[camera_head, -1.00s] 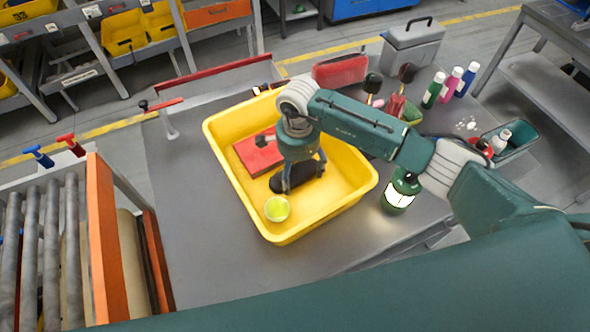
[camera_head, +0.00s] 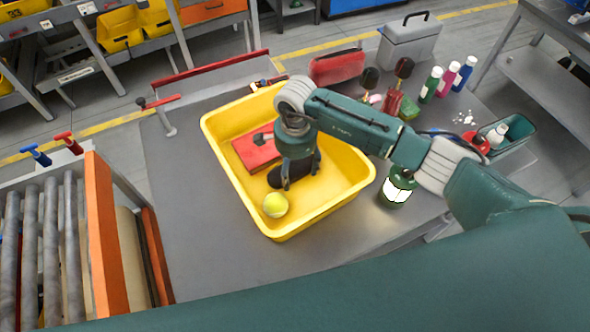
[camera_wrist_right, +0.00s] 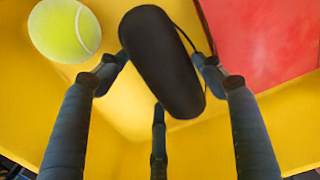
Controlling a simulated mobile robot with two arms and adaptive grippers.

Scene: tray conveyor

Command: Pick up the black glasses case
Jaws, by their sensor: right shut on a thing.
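The black glasses case (camera_head: 303,183) is in the yellow tray (camera_head: 222,152), partly hidden by my right gripper (camera_head: 301,174). In the right wrist view the case (camera_wrist_right: 163,62) is a dark rounded oblong between the fingers of my right gripper (camera_wrist_right: 161,72), which are shut on its sides. I cannot tell whether the case is clear of the tray floor. My left gripper is not in view.
In the tray, a yellow-green tennis ball (camera_head: 275,205) lies at the near side and a red box (camera_head: 255,152) is beyond the gripper. A green lantern (camera_head: 397,187) stands just right of the tray. Bottles (camera_head: 448,78) and a grey toolbox (camera_head: 409,45) are farther right.

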